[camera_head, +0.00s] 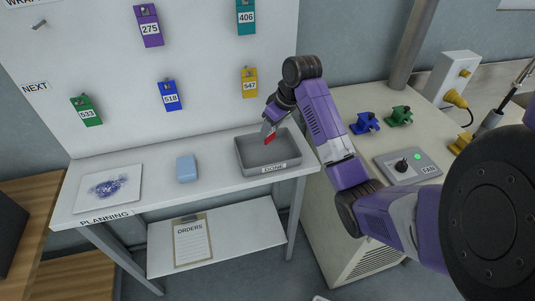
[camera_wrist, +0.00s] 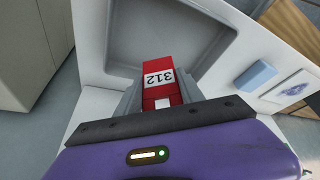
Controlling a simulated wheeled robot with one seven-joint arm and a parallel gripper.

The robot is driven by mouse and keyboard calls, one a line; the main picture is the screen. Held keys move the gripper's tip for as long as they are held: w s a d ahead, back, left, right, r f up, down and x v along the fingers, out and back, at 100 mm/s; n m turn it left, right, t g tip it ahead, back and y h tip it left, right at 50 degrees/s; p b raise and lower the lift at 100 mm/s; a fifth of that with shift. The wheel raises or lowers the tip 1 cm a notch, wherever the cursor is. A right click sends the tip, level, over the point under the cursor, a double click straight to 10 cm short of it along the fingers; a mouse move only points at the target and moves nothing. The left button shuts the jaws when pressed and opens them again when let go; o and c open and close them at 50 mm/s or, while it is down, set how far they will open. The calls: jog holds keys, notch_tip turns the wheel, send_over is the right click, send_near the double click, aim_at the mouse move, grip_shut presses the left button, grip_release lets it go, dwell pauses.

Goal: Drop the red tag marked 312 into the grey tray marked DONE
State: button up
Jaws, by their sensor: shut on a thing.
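The red tag marked 312 (camera_wrist: 158,72) is held between the fingers of my gripper (camera_wrist: 160,92), its number facing the wrist camera. In the head view the red tag (camera_head: 270,139) shows below my gripper (camera_head: 269,128), over the grey tray marked DONE (camera_head: 275,169). The tray stands at the right end of the white planning table. In the wrist view the tray (camera_wrist: 205,30) lies behind and beyond the tag. The tag appears above the tray floor, though the exact gap is hard to tell. The inside of the tray looks otherwise empty.
A blue block (camera_head: 186,168) and a stained white sheet (camera_head: 108,189) lie on the table left of the tray. Several numbered tags, such as the yellow 547 (camera_head: 249,82), hang on the board behind. A control box (camera_head: 414,167) sits on the cabinet at right.

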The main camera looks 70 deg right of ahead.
jog(key=o, duration=1.4)
jog(key=shift+r, duration=0.1)
jog(key=shift+p+v, duration=0.35)
jog(key=shift+v, duration=3.5)
